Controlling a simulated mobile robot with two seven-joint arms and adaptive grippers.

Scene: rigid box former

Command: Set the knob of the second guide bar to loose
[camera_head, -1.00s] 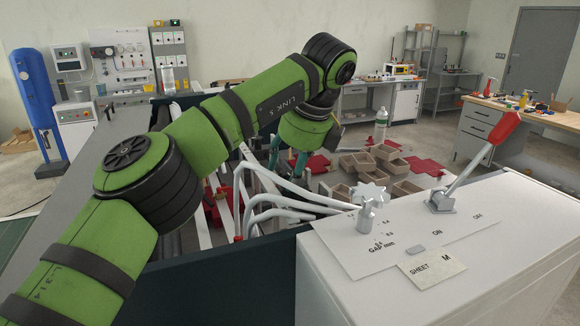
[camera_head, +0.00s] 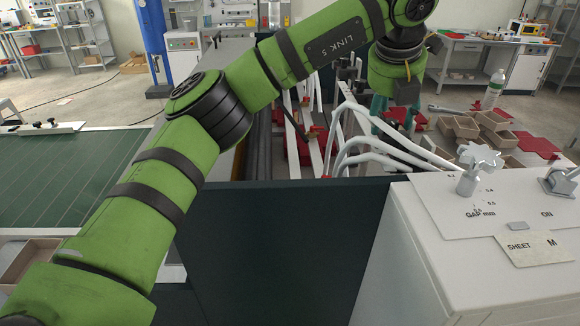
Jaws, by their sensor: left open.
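My left arm crosses the view, and its gripper (camera_head: 394,122) points down into the machine at the upper right. Its teal fingers are apart and partly hidden behind white curved tubes (camera_head: 372,140). Pale guide bars (camera_head: 293,145) run inside the machine to the left of the gripper. Red parts (camera_head: 304,150) sit among these bars, and more red shows close to the fingers. I cannot tell which part is the second guide bar's knob or how it is set. I see no thing held in the left gripper. My right gripper is out of view.
A white cabinet (camera_head: 480,255) with a star knob (camera_head: 478,160) and a lever base stands at the right. A dark panel (camera_head: 285,245) closes the machine's front. A green conveyor bed (camera_head: 70,180) lies left. Small tan boxes (camera_head: 460,127) and a bottle (camera_head: 492,90) stand beyond.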

